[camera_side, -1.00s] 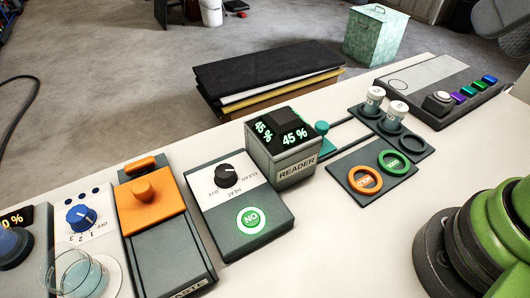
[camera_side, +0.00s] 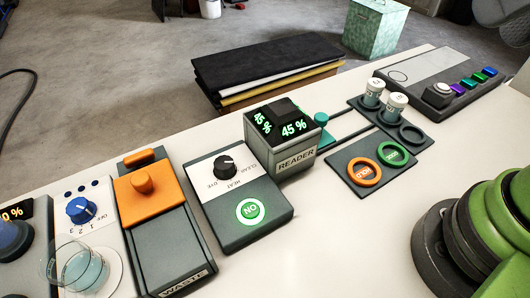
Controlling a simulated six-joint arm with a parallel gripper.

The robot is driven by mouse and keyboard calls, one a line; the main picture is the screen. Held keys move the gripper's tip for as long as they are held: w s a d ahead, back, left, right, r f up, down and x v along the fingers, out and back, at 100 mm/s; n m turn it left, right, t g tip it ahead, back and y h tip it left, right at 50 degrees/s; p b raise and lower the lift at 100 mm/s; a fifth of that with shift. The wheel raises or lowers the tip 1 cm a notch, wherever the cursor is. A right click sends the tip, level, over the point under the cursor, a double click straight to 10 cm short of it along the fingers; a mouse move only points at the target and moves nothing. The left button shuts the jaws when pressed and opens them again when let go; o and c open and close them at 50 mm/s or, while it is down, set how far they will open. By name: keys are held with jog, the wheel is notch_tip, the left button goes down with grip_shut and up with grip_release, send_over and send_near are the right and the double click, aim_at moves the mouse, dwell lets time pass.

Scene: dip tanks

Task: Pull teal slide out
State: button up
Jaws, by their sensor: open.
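The teal slide shows as a small teal knob (camera_side: 321,119) close against the right side of the grey reader box (camera_side: 296,160). The reader's display is lit and reads 45 %. Dark rails run from beside the knob towards the vial holder on the right. My gripper is out of view; only green and dark parts of my arm show at the right edge.
Two capped vials (camera_side: 373,92) stand in a dark holder (camera_side: 413,136) right of the reader. An orange ring (camera_side: 364,173) and a green ring (camera_side: 393,154) lie on a panel in front. An orange-handled waste unit (camera_side: 142,182) stands left.

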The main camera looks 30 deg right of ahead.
jog(key=n+g+h, duration=0.1)
jog(key=g+h, duration=0.1)
jog(key=g, duration=0.5)
send_over(322, 117)
notch_tip(322, 117, down, 16)
notch_tip(322, 117, down, 10)
jog(key=shift+f, duration=0.1)
jog(key=shift+c, duration=0.2)
grip_shut()
jog(key=d, duration=1)
jog(key=shift+d, duration=0.35)
